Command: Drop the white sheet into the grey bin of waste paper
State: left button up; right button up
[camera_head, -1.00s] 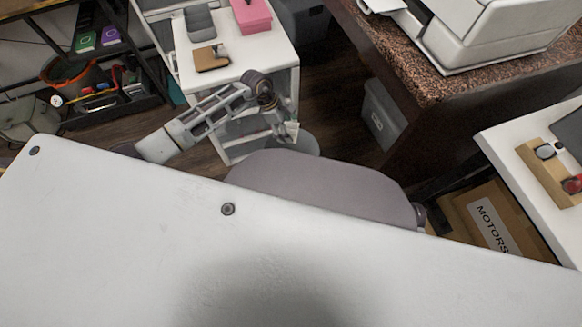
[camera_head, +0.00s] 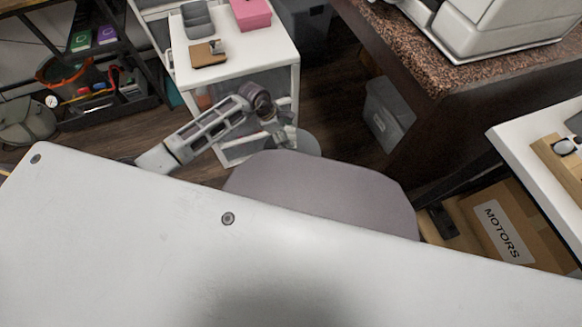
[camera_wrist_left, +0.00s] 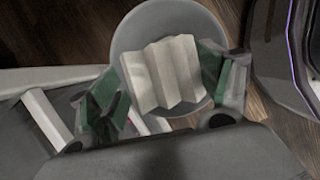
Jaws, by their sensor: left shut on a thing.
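The white sheet (camera_wrist_left: 162,72), pleated in zigzag folds, is between the green-padded fingers of my left gripper (camera_wrist_left: 160,82) in the left wrist view. The gripper is shut on it. A round grey bin (camera_wrist_left: 207,28) lies behind the sheet in that view, its rim around much of the sheet's outline. Its inside is mostly hidden by the sheet and fingers. In the head view my left gripper (camera_head: 279,136) is beside the white cart, in front of the round grey bin (camera_head: 308,144), which is partly covered. My right gripper does not show.
A white cart (camera_head: 262,58) with a pink box (camera_head: 250,13) stands just behind the left arm. A lidded grey container (camera_head: 385,112) stands by the brown counter (camera_head: 430,75). A MOTORS carton (camera_head: 520,235) is at the right. Wooden floor shows between them.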

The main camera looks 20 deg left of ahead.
pick_arm(q)
jog(key=shift+f, duration=0.15)
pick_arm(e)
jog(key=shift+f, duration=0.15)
pick_arm(q)
jog(key=shift+f+b, duration=2.4)
jog(key=shift+f, duration=0.45)
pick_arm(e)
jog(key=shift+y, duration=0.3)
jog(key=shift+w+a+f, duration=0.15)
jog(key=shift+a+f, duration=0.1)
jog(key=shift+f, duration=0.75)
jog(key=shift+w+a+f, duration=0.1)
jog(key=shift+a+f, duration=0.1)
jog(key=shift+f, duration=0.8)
pick_arm(q)
jog(key=o, duration=0.6)
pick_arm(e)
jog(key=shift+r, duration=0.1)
pick_arm(q)
jog(key=shift+o, duration=0.2)
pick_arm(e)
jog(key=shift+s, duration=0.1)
pick_arm(q)
jog(key=shift+r, duration=0.1)
jog(key=v, duration=1.1)
jog(key=shift+r, duration=0.4)
jog(key=shift+a, duration=0.15)
